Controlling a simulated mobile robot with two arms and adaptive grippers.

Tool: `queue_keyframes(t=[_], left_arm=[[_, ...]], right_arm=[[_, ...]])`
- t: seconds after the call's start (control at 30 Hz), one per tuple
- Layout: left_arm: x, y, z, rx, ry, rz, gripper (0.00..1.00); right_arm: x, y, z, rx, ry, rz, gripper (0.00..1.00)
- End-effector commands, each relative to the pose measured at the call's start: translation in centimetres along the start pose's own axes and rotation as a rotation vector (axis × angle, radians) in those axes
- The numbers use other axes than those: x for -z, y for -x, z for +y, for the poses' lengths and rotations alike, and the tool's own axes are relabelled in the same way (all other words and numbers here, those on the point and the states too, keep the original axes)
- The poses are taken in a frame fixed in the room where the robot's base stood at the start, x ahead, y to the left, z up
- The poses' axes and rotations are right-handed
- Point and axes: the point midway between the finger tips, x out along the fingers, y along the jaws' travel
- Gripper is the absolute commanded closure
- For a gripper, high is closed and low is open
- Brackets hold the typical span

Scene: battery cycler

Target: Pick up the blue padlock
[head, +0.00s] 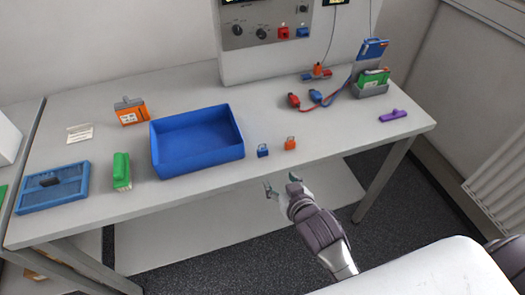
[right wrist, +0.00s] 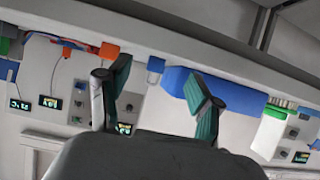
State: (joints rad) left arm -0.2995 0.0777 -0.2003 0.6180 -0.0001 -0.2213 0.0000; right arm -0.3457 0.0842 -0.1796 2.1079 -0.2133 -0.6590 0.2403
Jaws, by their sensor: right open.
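The blue padlock (head: 263,151) stands on the white table near its front edge, just right of the blue bin. An orange padlock (head: 290,144) stands close to its right. My right gripper (head: 281,183) is open and empty, in front of the table edge and apart from both padlocks. In the right wrist view, the blue padlock (right wrist: 156,65) shows in the gap between the open fingers (right wrist: 158,82), farther off. The orange padlock (right wrist: 109,50) is beside the left finger there. My left gripper is not in view.
The blue bin (head: 242,153) stands left of the padlocks. A green brush (head: 122,171), an orange box (head: 131,111) and a blue tray (head: 84,178) lie farther left. Red and blue clips with cables (head: 318,97) and a purple object (head: 393,116) lie right.

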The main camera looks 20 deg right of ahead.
Motion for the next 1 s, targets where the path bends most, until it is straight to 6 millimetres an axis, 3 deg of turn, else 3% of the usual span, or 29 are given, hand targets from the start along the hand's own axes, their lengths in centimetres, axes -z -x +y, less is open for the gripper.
queue_keyframes(t=[0.03, 0.17, 0.5, 0.83, 1.0], left_arm=[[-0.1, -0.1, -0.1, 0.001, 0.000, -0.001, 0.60], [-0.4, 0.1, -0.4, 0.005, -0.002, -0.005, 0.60], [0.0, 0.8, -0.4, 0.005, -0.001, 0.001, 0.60], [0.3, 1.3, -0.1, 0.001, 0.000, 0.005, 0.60], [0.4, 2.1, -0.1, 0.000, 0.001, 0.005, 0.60]], right_arm=[[1.6, 0.8, 0.1, -0.004, -0.007, 0.029, 0.35], [3.6, 1.2, 0.3, -0.010, -0.017, 0.064, 0.35], [4.2, -4.9, 0.3, -0.010, -0.018, 0.067, 0.35], [4.5, -7.7, 0.1, -0.009, -0.018, 0.066, 0.35], [4.8, -10.2, -0.3, -0.009, -0.018, 0.065, 0.35]])
